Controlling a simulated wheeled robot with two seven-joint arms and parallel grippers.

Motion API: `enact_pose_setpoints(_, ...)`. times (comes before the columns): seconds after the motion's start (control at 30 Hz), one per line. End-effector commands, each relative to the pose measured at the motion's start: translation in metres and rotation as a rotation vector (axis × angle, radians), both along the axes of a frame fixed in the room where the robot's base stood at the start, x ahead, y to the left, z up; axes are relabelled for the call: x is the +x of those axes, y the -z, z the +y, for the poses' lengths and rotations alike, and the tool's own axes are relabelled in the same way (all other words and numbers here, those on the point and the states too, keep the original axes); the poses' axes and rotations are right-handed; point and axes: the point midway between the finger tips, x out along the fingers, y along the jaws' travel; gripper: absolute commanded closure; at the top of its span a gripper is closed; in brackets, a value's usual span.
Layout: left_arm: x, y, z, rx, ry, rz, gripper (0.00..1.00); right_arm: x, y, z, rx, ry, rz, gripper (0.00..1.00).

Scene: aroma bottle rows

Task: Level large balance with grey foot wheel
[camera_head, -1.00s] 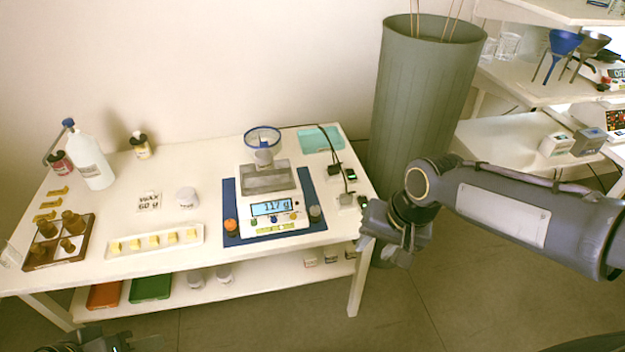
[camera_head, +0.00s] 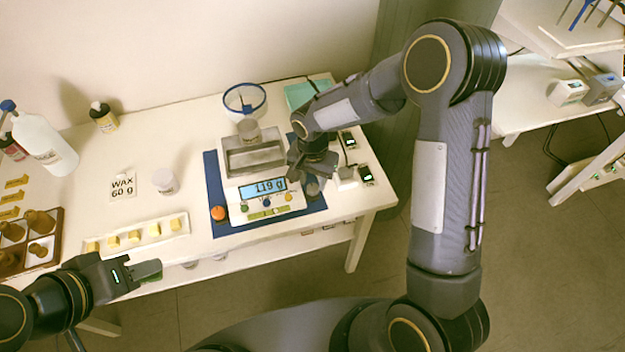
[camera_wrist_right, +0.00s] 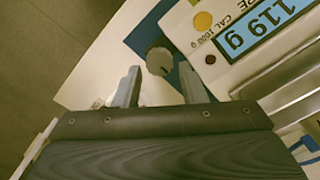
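The large balance (camera_head: 263,205) stands on a blue mat (camera_head: 226,231). Its display (camera_head: 262,189) reads 119 g. The grey foot wheel (camera_head: 313,186) is at its right front corner, partly covered by my right gripper; an orange foot wheel (camera_head: 218,213) is at the left front. My right gripper (camera_head: 309,172) is above and beside the grey wheel. In the right wrist view its fingers (camera_wrist_right: 160,82) are open, with the grey wheel (camera_wrist_right: 161,60) just beyond the gap between the tips, not gripped. My left gripper (camera_head: 152,271) is in front of the table; its opening is unclear.
A metal pan with a jar (camera_head: 248,131) sits on the balance, and a blue-rimmed glass bowl (camera_head: 245,99) is behind. Small devices (camera_head: 365,176) and cables lie at the right. A tray of yellow blocks (camera_head: 133,236), a white jar (camera_head: 165,181) and a wax card stand left.

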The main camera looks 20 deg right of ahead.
Motion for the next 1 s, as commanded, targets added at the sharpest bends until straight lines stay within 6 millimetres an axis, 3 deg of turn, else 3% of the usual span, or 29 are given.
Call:
enact_pose_setpoints(0.2, 0.0, -0.002, 0.0, 0.0, 0.0, 0.0, 0.64, 0.0, 0.02, 0.0, 0.0, 0.0, 0.001, 0.63)
enact_pose_setpoints(0.47, 0.0, -0.002, 0.0, 0.0, 0.0, 0.0, 0.64, 0.0, 0.021, 0.0, 0.0, 0.0, -0.001, 0.63)
enact_pose_setpoints(0.73, 0.0, -0.002, 0.0, 0.0, 0.0, 0.0, 0.64, 0.0, 0.021, 0.0, 0.0, -0.001, -0.001, 0.95)
enact_pose_setpoints(1.0, 0.0, 0.001, 0.0, 0.0, 0.0, 0.0, 0.64, 0.0, 0.022, 0.0, 0.0, -0.029, -0.001, 0.95)
